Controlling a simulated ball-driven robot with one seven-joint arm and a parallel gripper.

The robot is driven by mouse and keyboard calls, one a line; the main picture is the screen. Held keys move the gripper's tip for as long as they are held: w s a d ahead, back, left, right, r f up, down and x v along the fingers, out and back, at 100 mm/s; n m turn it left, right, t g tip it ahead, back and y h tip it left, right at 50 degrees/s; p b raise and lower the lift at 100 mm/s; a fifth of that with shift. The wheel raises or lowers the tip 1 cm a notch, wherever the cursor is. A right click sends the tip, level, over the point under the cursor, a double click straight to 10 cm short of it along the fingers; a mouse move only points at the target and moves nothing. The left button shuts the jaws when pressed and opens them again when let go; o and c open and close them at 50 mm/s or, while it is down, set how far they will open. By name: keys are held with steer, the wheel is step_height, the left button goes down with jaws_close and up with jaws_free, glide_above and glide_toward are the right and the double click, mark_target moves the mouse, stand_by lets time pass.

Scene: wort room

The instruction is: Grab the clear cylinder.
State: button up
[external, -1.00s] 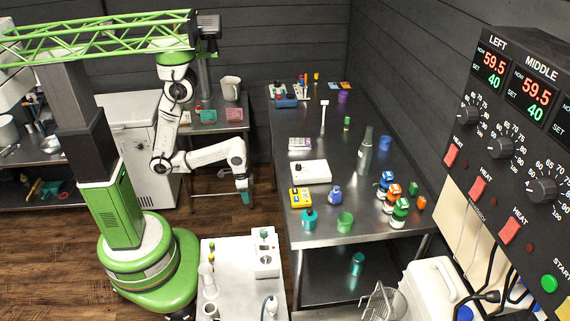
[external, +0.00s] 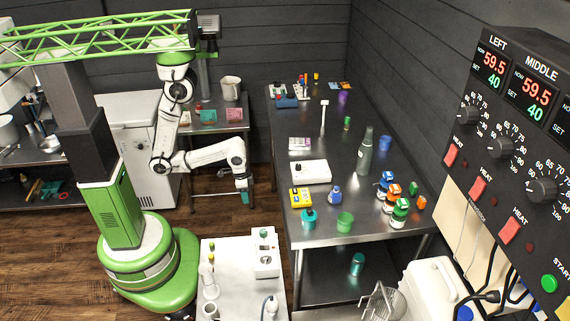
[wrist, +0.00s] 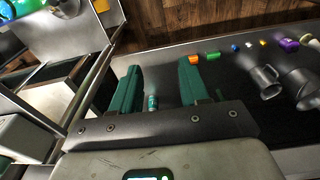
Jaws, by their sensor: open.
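I cannot pick out a clear cylinder with certainty. A slender pale upright piece (external: 323,117) stands on the far half of the steel table (external: 262,135) in the external view; I cannot tell whether it is clear. My gripper (external: 245,197) hangs fingers down to the left of that table, well away from the piece. In the wrist view my gripper (wrist: 160,80) has its two green fingers spread apart. A small teal and white bottle (wrist: 152,103) shows in the gap between them, apparently beyond them, not held.
A green-grey bottle (external: 365,152), a white box (external: 311,172) and several small bottles crowd the table. In the wrist view a metal jug (wrist: 265,82) and several small coloured pieces lie along a dark surface.

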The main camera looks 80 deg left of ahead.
steer(key=o, duration=0.5)
steer(key=shift+d, duration=0.1)
steer(key=d+r+m+h, duration=0.1)
steer(key=d+r+m, duration=0.2)
steer(key=d, duration=0.5)
steer(key=w+d+r+m+h+p, duration=0.1)
steer(key=d+r+m, duration=0.2)
steer(key=d, duration=0.5)
steer(key=d+r+m+h, duration=0.1)
steer(key=d+r+m, duration=0.2)
steer(key=d, duration=0.5)
steer(key=shift+w+r+h, duration=0.3)
steer(key=shift+r, duration=0.1)
steer(key=s+d+r+m+g+p, duration=0.1)
steer(key=s+d+r+m, duration=0.35)
steer(key=s+d, duration=0.35)
steer(key=s+d+r+m+p, duration=0.1)
steer(key=s+d+r+m, duration=0.35)
steer(key=s+d, duration=0.4)
glide_toward(209, 287)
steer(key=shift+h, duration=0.4)
steer(key=shift+a+f+x, duration=0.1)
steer(key=shift+a+x, duration=0.05)
steer(key=shift+x, duration=0.75)
steer(key=shift+a+f+x, duration=0.1)
steer(key=shift+a+x, duration=0.1)
steer(key=shift+x, duration=0.7)
steer(key=shift+a+x, duration=0.15)
steer(key=shift+x, duration=0.8)
